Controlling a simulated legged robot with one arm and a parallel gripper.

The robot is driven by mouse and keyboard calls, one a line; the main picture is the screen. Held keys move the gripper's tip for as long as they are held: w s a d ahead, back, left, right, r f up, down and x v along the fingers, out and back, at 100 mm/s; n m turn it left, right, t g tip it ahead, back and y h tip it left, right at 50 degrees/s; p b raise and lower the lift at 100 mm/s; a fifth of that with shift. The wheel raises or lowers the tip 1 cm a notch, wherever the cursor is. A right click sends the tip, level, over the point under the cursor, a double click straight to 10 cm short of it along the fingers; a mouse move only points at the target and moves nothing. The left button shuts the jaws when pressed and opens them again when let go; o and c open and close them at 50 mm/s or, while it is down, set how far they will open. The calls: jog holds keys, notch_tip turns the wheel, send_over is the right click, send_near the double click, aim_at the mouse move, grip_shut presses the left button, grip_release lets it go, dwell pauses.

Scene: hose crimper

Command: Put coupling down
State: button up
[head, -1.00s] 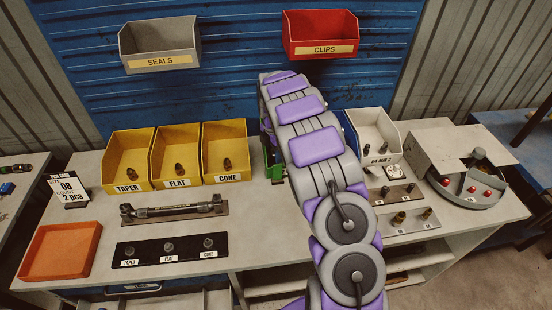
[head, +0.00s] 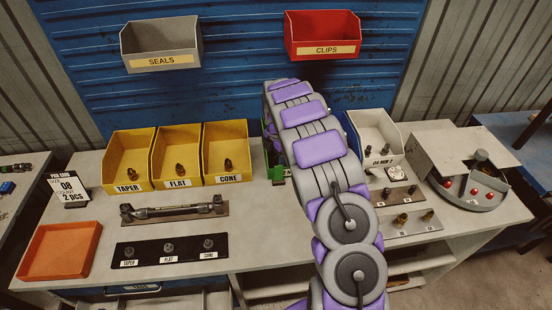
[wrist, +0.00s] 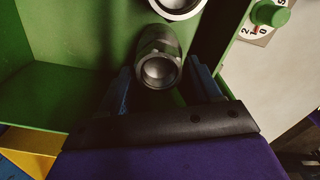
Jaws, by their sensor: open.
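A dark grey metal coupling (wrist: 160,71) with a round open end shows in the wrist view, at the green machine (wrist: 60,110). My gripper (wrist: 162,88) is open, with one blue finger on each side of the coupling. A dark gap shows between the left finger and the coupling; contact on the right is hard to tell. In the head view my arm hides the gripper, this coupling and most of the machine, whose green edge (head: 277,173) shows beside the arm.
A pale ring (wrist: 180,6) is just beyond the coupling. A green dial (wrist: 271,13) is at right. Yellow bins (head: 178,157) stand left of my arm, and a white bin (head: 375,140) stands right. The orange tray (head: 60,250) looks empty.

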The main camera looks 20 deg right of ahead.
jog(key=r, duration=0.2)
jog(key=d+r+p, duration=0.1)
jog(key=r, duration=0.1)
jog(key=shift+w+d+r, duration=0.1)
jog(key=shift+d+r, duration=0.05)
jog(key=shift+r, duration=0.1)
jog(key=s+a+r+m+p, duration=0.1)
jog(key=s+a+r+m, duration=0.1)
jog(key=s+r, duration=0.35)
jog(key=s+a+r+m, duration=0.1)
jog(key=s+r+m, duration=0.1)
jog(key=r, duration=0.6)
jog(key=s+a+r+m, duration=0.3)
jog(key=s+a+m, duration=0.1)
jog(key=s, duration=0.3)
jog(key=s+a+r+m, duration=0.3)
jog(key=s, duration=0.4)
jog(key=s+a+f+m, duration=0.1)
jog(key=s+a+m, duration=0.2)
jog(key=s, duration=0.9)
jog(key=s+a+f+m+g, duration=0.1)
jog(key=s+a+m, duration=0.3)
jog(key=s, duration=0.9)
jog(key=shift+m+g, duration=0.3)
jog(key=shift+m, duration=0.5)
